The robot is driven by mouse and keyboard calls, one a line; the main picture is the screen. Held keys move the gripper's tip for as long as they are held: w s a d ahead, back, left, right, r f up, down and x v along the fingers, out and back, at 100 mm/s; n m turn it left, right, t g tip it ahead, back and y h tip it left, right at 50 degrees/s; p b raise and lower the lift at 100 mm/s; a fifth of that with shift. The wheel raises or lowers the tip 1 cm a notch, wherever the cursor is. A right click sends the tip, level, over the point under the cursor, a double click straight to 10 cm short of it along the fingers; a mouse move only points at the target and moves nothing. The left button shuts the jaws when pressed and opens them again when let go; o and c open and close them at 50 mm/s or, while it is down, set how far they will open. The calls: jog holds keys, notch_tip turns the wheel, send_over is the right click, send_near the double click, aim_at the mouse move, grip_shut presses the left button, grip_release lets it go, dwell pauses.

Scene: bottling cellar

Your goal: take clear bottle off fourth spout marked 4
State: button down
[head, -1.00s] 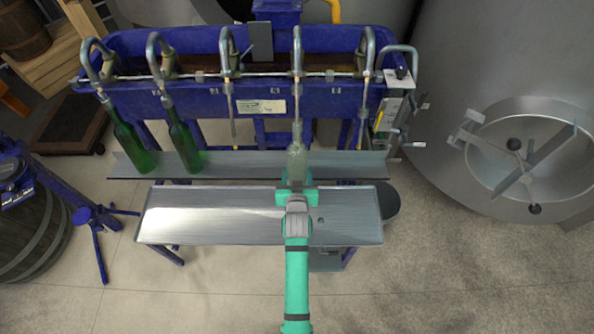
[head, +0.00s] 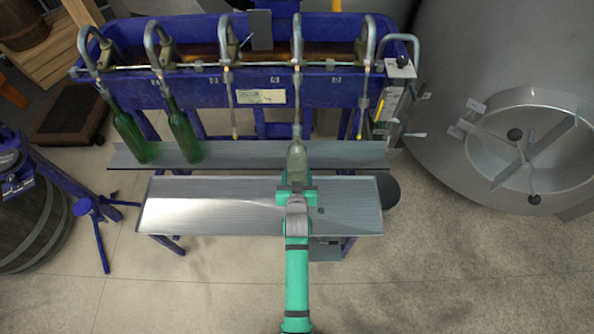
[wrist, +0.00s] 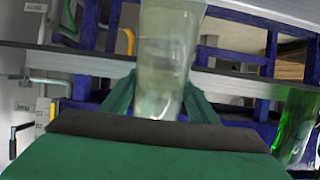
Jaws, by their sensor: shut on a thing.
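The clear bottle (head: 297,160) stands nearly upright under the fourth spout from the left (head: 297,85), with the spout's tube running down to its mouth. My gripper (head: 297,188) is shut on the lower part of this bottle, from the front side. In the wrist view the clear bottle (wrist: 165,55) rises between the green fingers, its base low near the palm. Its neck is out of the wrist view. I cannot tell whether the tube's tip is still inside the neck.
Two green bottles (head: 132,135) (head: 184,135) hang tilted on the first two spouts. The third and fifth spouts are empty. A narrow metal shelf (head: 240,153) runs behind a wider metal tray (head: 215,210); both look clear apart from the bottles. A steel tank stands at right.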

jog(key=shift+s+f, duration=0.55)
jog(key=shift+f, duration=0.6)
jog(key=shift+s+f, duration=0.5)
jog(key=shift+f, duration=0.6)
jog(key=shift+s+f, duration=0.55)
jog(key=shift+f, duration=0.6)
jog(key=f+v, duration=0.1)
jog(key=v, duration=0.6)
jog(key=shift+s, duration=0.35)
